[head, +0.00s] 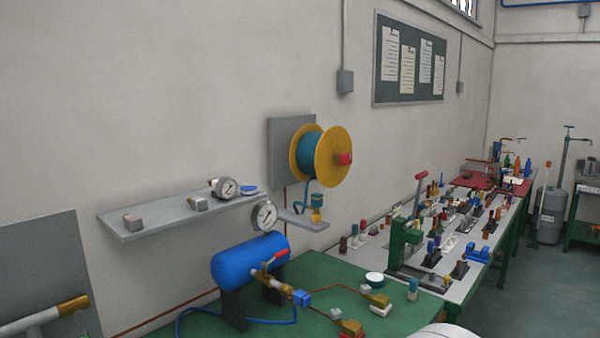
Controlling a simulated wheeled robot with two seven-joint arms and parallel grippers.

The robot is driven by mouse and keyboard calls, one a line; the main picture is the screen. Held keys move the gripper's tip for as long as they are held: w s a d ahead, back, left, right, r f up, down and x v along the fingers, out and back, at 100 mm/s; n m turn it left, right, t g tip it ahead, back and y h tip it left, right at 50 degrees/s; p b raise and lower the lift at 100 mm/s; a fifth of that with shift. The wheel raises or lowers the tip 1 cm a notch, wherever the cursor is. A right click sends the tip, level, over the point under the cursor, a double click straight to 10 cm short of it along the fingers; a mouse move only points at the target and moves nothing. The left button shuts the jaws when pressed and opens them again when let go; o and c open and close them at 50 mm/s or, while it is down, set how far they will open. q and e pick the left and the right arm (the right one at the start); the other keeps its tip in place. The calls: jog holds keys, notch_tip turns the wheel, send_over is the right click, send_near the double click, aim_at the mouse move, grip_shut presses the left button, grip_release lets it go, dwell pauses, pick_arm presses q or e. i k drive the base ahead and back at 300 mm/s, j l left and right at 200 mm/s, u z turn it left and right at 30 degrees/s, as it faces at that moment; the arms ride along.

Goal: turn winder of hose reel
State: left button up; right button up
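The hose reel (333,157) is fixed to a grey plate (281,160) on the wall, near the middle of the head view. It has yellow discs with a blue hose wound between them. A red part (344,158), seemingly the winder, sticks out from the centre of the front disc. Blue hose hangs below the reel to a yellow fitting (316,200). Neither of my grippers is in view.
A blue tank (250,262) with a gauge (264,215) stands on the green table (330,276) below the reel. A long bench (450,268) crowded with small parts runs to the right. Grey floor (530,295) is open at right.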

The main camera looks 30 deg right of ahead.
aim_at(346, 159)
jog(key=z, duration=1.35)
jog(key=i+l+u, duration=0.1)
jog(key=i+l, duration=0.15)
